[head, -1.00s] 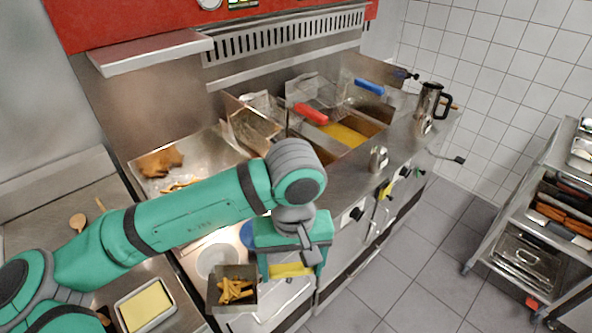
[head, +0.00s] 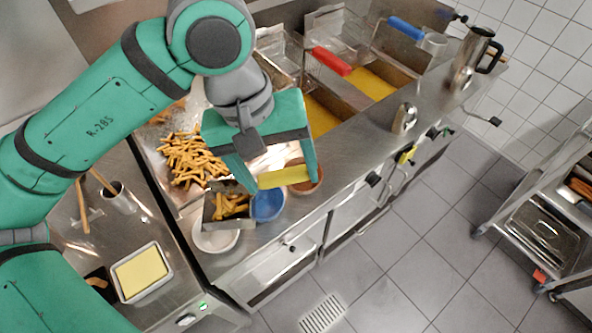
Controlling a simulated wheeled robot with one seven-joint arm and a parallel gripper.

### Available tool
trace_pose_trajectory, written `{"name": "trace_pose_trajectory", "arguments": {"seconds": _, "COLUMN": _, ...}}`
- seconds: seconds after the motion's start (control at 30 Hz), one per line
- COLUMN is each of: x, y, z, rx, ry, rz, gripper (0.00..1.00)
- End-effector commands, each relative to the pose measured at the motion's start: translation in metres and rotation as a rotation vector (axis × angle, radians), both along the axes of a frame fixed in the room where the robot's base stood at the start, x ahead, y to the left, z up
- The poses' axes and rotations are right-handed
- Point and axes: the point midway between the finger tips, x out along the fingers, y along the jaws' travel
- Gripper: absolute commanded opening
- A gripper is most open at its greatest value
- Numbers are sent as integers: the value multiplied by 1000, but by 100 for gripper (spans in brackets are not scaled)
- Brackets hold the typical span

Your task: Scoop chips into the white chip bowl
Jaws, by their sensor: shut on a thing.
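My green gripper (head: 281,178) is shut on the yellow handle of a metal scoop (head: 210,210). The scoop is box-shaped and holds several golden chips (head: 232,205). It appears level, over or just behind the white chip bowl (head: 214,238). The scoop hides the bowl's back part; the visible front of the bowl looks empty. A larger heap of chips (head: 187,160) lies in the steel chip tray (head: 166,192), behind and left of the scoop. My arm hides the back of that tray.
A blue bowl (head: 268,206) and a terracotta bowl (head: 308,185) stand right of the white bowl. Fryer baskets with red (head: 331,61) and blue (head: 405,28) handles are behind. A butter-coloured block sits in a container (head: 141,272) at left. A wheeled rack (head: 540,230) stands right.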

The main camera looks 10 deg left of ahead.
Motion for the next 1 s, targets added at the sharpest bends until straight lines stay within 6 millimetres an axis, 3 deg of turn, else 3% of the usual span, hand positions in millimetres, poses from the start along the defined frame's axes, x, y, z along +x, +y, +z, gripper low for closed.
{"name": "trace_pose_trajectory", "arguments": {"seconds": 0.17, "x": -5, "y": 15, "z": 11, "rx": -129, "ry": -41, "rz": 1, "gripper": 14}}
{"name": "trace_pose_trajectory", "arguments": {"seconds": 1.0, "x": -29, "y": 96, "z": 23, "rx": -587, "ry": -181, "rz": -6, "gripper": 14}}
